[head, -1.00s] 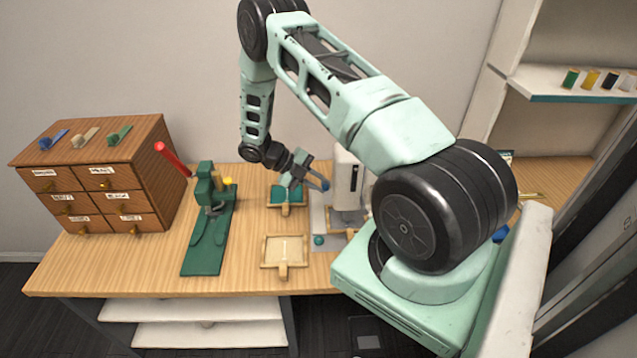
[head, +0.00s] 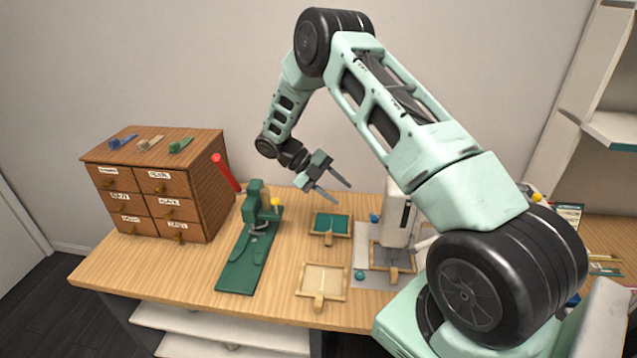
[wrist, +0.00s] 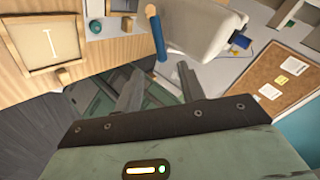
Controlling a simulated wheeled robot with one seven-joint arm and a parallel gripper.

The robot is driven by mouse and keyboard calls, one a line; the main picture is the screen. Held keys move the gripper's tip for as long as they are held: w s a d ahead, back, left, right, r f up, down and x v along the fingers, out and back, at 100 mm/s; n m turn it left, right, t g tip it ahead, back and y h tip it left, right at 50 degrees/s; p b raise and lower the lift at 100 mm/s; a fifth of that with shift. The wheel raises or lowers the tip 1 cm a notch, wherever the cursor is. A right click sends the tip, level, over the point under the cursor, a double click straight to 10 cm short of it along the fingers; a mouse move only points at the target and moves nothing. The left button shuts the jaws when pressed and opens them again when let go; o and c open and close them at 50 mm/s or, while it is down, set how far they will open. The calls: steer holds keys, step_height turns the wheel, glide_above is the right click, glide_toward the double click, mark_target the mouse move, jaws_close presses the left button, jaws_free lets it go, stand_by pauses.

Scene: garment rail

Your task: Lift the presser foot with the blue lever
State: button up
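The white sewing machine (head: 397,218) stands on the table in the head view. The blue lever (head: 375,218) shows as a small blue spot at its left side. In the wrist view the blue lever (wrist: 158,38) is a rod with a tan end, beside the white machine body (wrist: 205,30). My gripper (head: 341,195) is open and empty, above the table, up and left of the lever. In the wrist view my fingertips (wrist: 161,78) are spread, and the lever lies beyond them, apart. I cannot make out the presser foot.
A wooden frame (head: 404,269) sits at the machine's base. A teal-filled frame (head: 316,230) and a cream-filled frame (head: 343,283) lie to the left. A green machine (head: 248,250), a red rod (head: 226,172) and a drawer cabinet (head: 220,195) stand further left.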

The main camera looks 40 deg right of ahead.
steer(key=b+v, duration=0.1)
steer(key=v, duration=0.5)
steer(key=shift+w, duration=0.15)
steer(key=shift+a+r, duration=0.1)
